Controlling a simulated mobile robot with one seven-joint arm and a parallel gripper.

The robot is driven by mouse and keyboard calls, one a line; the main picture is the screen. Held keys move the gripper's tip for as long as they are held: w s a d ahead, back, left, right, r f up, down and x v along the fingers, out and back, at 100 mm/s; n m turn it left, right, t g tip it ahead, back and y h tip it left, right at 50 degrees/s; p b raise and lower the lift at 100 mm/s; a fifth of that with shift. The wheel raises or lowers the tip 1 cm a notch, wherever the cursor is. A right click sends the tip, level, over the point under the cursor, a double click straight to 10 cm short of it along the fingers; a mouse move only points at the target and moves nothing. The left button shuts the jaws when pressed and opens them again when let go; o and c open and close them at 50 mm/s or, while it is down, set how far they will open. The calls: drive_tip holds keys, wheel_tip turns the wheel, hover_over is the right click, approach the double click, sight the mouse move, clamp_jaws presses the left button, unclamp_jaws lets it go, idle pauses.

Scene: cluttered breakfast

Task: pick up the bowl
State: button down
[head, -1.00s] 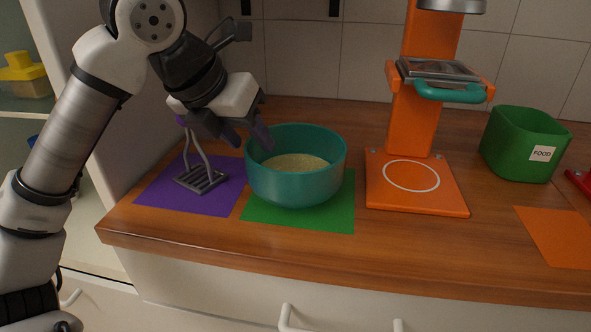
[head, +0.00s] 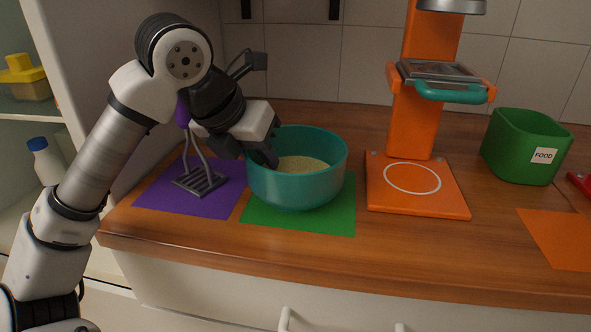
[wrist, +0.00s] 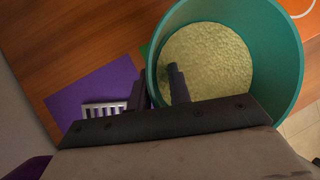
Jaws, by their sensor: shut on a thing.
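The teal bowl (head: 300,186) stands on a green mat on the wooden counter, with a pale yellow grainy filling inside. It also shows in the wrist view (wrist: 284,60). My gripper (head: 258,160) is at the bowl's left rim, tilted down from the upper left. In the wrist view my gripper (wrist: 160,88) has one finger inside the bowl and the other outside, shut on the wall between them. The outer finger is partly hidden in the head view.
A purple-handled masher (head: 200,178) stands on a purple mat (head: 152,196), close left of the bowl. An orange machine (head: 415,190) stands to the right. A green FOOD container (head: 525,150) is farther right. Bare counter lies in front of the green mat (head: 300,222).

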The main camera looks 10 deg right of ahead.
idle(0.3)
wheel_tip(320, 180, up, 20)
drive_tip(key=p, duration=0.4)
idle(0.5)
